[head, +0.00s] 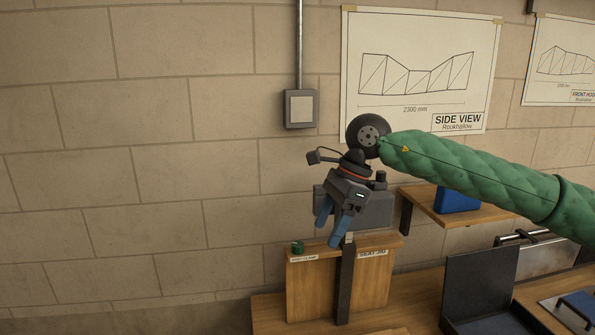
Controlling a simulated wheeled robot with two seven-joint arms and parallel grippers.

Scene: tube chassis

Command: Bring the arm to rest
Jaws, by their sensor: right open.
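My right arm (480,175), in a green quilted sleeve, reaches in from the right in the head view. Its right gripper (327,238) hangs at the wrist with two blue fingers pointing down and slightly left. The fingers are apart, with nothing visible between them. The fingertips appear in front of the top edge of a wooden stand (374,287); whether they touch it I cannot tell. My left gripper is out of view.
The stand has labels, a dark upright bar (345,285) and a small green knob (297,247). A grey box (378,210) shows behind the gripper. A wooden shelf (478,213) holds a blue item (457,197). A dark angled panel (478,288) stands on the bench at right.

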